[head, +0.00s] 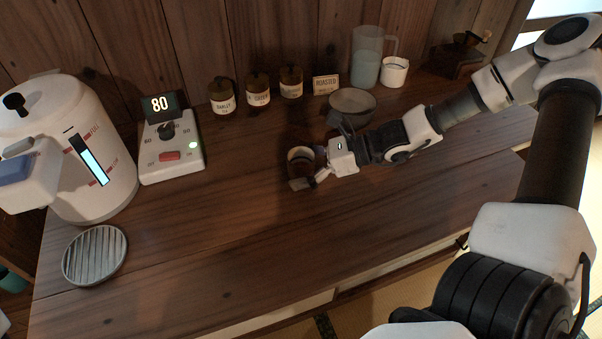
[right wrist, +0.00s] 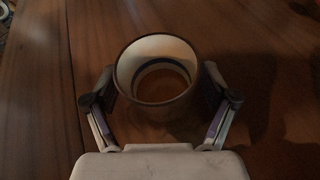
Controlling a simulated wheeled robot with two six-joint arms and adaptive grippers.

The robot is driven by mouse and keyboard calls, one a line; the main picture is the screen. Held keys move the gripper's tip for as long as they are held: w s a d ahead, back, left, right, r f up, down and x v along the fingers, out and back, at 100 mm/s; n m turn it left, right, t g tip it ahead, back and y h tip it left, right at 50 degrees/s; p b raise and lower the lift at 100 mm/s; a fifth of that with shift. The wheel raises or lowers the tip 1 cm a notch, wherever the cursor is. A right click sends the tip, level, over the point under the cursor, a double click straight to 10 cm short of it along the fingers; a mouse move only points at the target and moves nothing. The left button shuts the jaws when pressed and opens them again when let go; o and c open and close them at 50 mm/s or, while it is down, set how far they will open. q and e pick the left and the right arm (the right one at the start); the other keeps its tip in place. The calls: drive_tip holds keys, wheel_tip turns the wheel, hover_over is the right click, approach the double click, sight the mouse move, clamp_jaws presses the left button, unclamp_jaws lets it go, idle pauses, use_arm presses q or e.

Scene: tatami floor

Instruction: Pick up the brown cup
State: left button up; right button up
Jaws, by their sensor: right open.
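The brown cup (head: 300,157) stands upright on the wooden counter, near the middle of the head view. My right gripper (head: 311,168) is low at the cup, with its fingers around it. In the right wrist view the cup (right wrist: 157,72) shows a brown outside, a pale inside and a dark ring within. The open fingers of my right gripper (right wrist: 158,96) stand on either side of it, very close to its wall. I cannot tell whether either finger touches it. My left gripper is not in view.
Labelled jars (head: 258,90), a pitcher (head: 367,70) and a white mug (head: 394,72) line the back. A white dispenser (head: 85,150), a control box (head: 170,145) and a round drain tray (head: 95,256) are at left. The front middle counter is clear.

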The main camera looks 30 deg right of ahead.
drive_tip(key=c, duration=1.4)
drive_tip(key=shift+o, duration=0.2)
drive_tip(key=shift+r, duration=0.1)
